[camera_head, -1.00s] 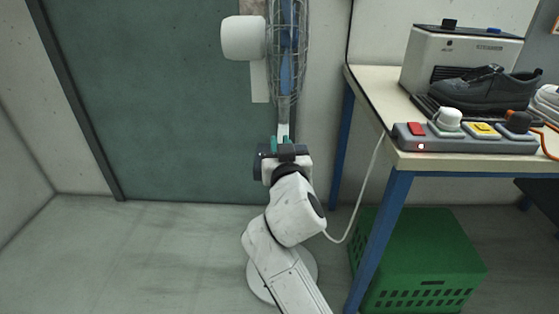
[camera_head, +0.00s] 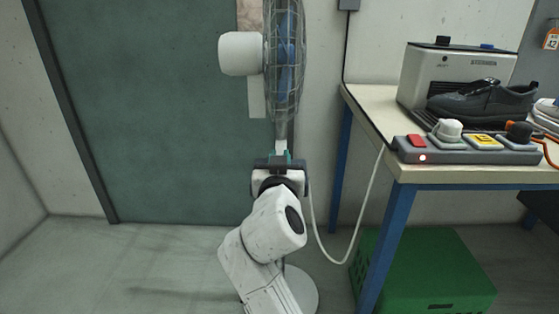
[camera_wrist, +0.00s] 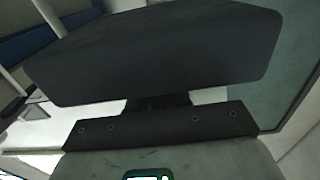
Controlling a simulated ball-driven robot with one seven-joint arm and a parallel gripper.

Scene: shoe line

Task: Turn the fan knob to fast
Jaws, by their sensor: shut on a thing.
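The standing fan shows in the head view, with its wire cage (camera_head: 288,65), white motor housing (camera_head: 240,53), pole (camera_head: 281,148) and round floor base (camera_head: 302,290). My gripper (camera_head: 279,161) is at the pole below the cage, in front of where the fan's controls are. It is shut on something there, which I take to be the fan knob. My gripper and arm hide the knob, so its setting cannot be read. In the wrist view a wide dark slab (camera_wrist: 160,55) fills the upper part, and neither the knob nor the fingertips can be made out.
To the right stands a table (camera_head: 372,103) with blue legs, bearing a switch panel (camera_head: 440,155), a dark shoe (camera_head: 485,100) and a grey-white machine (camera_head: 450,75). A green crate (camera_head: 430,275) is under it. A white cable (camera_head: 368,205) hangs beside the fan. The floor at left is clear.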

